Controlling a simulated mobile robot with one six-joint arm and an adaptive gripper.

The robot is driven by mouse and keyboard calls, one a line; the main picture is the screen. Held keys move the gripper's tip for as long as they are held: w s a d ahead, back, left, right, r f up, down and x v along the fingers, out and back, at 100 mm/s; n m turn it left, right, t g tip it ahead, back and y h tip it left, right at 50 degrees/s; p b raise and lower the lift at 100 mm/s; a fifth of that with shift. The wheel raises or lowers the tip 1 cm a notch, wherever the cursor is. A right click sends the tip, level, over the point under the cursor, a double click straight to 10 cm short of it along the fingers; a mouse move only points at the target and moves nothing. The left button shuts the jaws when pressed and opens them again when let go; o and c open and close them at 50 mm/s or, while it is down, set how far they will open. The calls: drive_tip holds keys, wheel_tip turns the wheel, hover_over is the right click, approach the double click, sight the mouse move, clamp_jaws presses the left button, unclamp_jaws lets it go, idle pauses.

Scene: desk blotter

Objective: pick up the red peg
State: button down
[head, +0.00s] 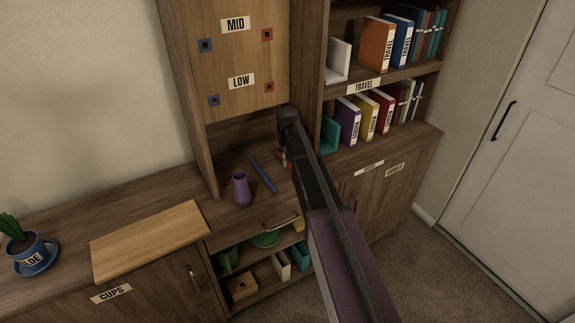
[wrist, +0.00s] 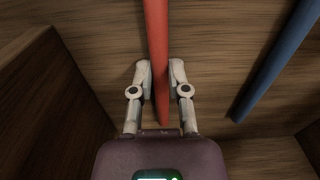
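The red peg (wrist: 157,40) runs down the middle of the wrist view, its narrow end close to my palm. My gripper (wrist: 160,68) has one finger on each side of it, drawn inward against its sides, so it looks shut on the peg. I see no clear gap between the peg and the surface below. In the head view my arm hides most of the peg; a small bit of red (head: 280,155) shows beside the arm.
A blue peg (head: 263,175) lies to the left of my arm, near a purple vase (head: 241,189). The upright board (head: 240,60) with LOW and MID labels stands behind. Bookshelves (head: 380,75) rise to the right. A wooden panel (head: 150,240) lies at the left.

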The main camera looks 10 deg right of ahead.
drive_tip(key=shift+r, duration=0.1)
idle(0.4)
wheel_tip(320, 180, up, 3)
drive_tip(key=p, duration=0.3)
drive_tip(key=shift+r, duration=0.15)
drive_tip(key=shift+s+r+p, duration=0.25)
drive_tip(key=shift+p, duration=0.3)
drive_tip(key=s+r, duration=0.1)
drive_tip(key=s, duration=1.4)
drive_tip(key=shift+s+p, duration=0.25)
drive_tip(key=shift+p, duration=0.2)
